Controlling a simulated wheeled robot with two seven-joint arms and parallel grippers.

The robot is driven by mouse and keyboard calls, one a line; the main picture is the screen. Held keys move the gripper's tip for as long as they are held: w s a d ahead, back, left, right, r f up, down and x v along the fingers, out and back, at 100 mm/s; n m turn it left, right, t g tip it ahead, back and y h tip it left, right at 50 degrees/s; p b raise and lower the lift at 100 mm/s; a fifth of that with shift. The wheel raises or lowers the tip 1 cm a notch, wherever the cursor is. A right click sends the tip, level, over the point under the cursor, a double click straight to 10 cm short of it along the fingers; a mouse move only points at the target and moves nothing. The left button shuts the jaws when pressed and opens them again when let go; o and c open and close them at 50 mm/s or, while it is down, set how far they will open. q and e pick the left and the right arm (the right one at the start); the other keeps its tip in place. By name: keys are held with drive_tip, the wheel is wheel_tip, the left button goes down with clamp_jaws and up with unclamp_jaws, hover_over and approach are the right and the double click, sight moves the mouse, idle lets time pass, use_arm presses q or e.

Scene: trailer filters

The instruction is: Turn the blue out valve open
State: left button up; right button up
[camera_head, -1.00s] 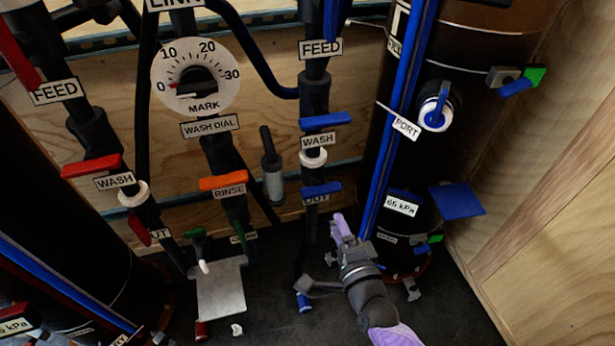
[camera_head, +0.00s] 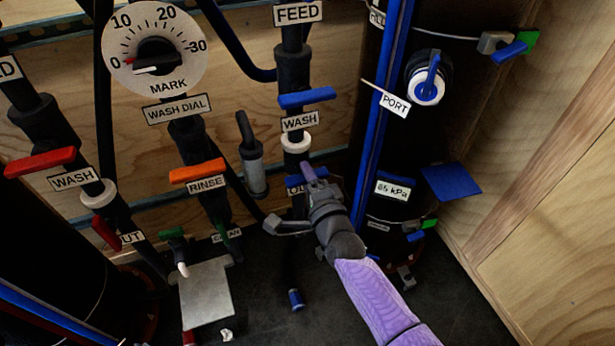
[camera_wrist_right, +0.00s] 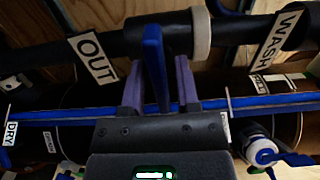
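The blue OUT valve handle (camera_head: 295,182) is on the lower part of the right-hand pipe, below the white ring. It lies roughly crosswise to the pipe in the head view, and its OUT label is partly hidden by my gripper. My right gripper (camera_head: 309,174) is at the handle's right part. In the right wrist view the blue handle (camera_wrist_right: 154,62) stands between the two purple fingers of my right gripper (camera_wrist_right: 159,85). Gaps show on both sides, so the fingers look open around it. My left gripper is not in view.
The blue WASH handle (camera_head: 307,97) is above on the same pipe. A black tank with a blue strip (camera_head: 378,120) and a PORT valve (camera_head: 427,82) stands close on the right. The orange RINSE handle (camera_head: 197,170) and a grey plate (camera_head: 206,294) are to the left.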

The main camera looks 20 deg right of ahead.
clamp_jaws()
